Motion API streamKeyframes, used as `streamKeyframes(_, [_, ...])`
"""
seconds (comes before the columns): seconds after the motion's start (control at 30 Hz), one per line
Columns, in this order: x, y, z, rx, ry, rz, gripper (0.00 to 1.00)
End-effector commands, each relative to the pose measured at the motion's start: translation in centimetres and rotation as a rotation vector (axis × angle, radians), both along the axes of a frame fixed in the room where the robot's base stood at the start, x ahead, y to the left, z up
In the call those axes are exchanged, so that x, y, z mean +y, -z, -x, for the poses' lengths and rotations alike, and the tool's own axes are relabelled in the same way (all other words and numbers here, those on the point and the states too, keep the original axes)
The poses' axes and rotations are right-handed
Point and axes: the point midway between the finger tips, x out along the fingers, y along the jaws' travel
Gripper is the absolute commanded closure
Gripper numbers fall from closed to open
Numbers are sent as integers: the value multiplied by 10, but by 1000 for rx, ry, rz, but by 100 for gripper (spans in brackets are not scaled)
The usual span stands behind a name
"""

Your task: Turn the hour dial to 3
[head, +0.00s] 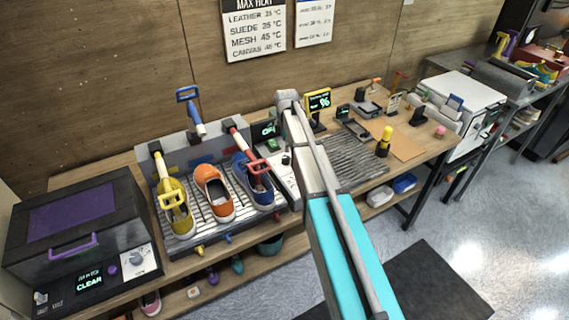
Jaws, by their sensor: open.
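A white control unit (277,174) stands at the right end of the shoe rack, with a dark knob (286,160) and a small green-lit display (268,129) reading something like "OFF". Another round dial (137,258) is on the white panel of the dark box at the left. I cannot read the marks on either, nor tell which is the hour dial. My arm reaches from the bottom up to the back of the table, just right of the control unit, partly covering that area. My gripper's fingers cannot be made out.
The rack (207,207) holds a yellow, an orange and a blue sneaker, with coloured handles rising around them. The dark box (78,232) shows "CLEAR". A grey ribbed mat (352,168), a yellow-topped bottle (384,141) and a "%" display (318,101) are right of my arm.

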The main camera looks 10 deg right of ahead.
Motion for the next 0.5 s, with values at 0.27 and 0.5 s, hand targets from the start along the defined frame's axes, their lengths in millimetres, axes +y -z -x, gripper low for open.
streamKeyframes(0.27, [0, 26, 0, 0, 0, 0, 15])
streamKeyframes(0.5, [1, 44, 0, 0, -1, 0, 15])
